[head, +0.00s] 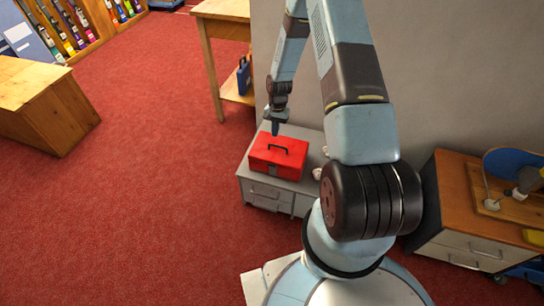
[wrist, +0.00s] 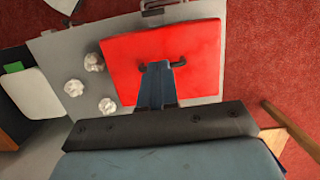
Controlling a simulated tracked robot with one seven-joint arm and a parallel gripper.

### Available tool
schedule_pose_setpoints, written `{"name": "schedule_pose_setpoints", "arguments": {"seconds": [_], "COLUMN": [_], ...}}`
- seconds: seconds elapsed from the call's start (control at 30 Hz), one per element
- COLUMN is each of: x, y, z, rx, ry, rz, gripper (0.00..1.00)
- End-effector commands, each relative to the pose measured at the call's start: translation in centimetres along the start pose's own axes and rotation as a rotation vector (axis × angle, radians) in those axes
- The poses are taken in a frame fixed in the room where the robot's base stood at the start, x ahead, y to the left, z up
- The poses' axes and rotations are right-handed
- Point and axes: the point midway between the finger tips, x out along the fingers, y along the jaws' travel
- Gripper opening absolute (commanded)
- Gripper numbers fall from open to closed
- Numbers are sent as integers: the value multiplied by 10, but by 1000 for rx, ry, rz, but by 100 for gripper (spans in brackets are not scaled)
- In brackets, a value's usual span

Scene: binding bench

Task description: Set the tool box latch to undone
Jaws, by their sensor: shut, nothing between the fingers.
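The red tool box (head: 277,160) sits on top of a low grey cabinet (head: 316,146), with a dark carrying handle on its lid. Its lid looks closed. A small latch (head: 270,174) shows on the box's front; its state is too small to tell. My gripper (head: 276,128) points down just above the back of the box, apart from the front. In the wrist view the red lid (wrist: 125,65) lies under my shut, empty fingers, which cover the middle of the handle.
Crumpled white paper balls (wrist: 94,62) lie on the cabinet beside the box. A wooden table (head: 208,50) stands behind it, and a wood-topped cabinet (head: 450,185) is at the right. Red carpet is open at the left.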

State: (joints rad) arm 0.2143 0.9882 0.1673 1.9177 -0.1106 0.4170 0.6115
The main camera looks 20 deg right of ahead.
Motion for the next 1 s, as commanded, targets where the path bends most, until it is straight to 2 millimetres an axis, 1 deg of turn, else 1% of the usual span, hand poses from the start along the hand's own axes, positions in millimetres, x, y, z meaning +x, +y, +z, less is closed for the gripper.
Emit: {"name": "schedule_pose_setpoints", "arguments": {"seconds": [0.3,0.37,0.47,0.57,1.0], "x": [0,2,10,23,97], "y": [7,8,8,8,8], "z": [-5,-5,-5,-4,-4], "rx": [14,14,14,13,13], "ry": [0,-1,-2,-3,-3], "rz": [-3,-2,-2,-1,-2], "gripper": [0,0,0,0,0]}}
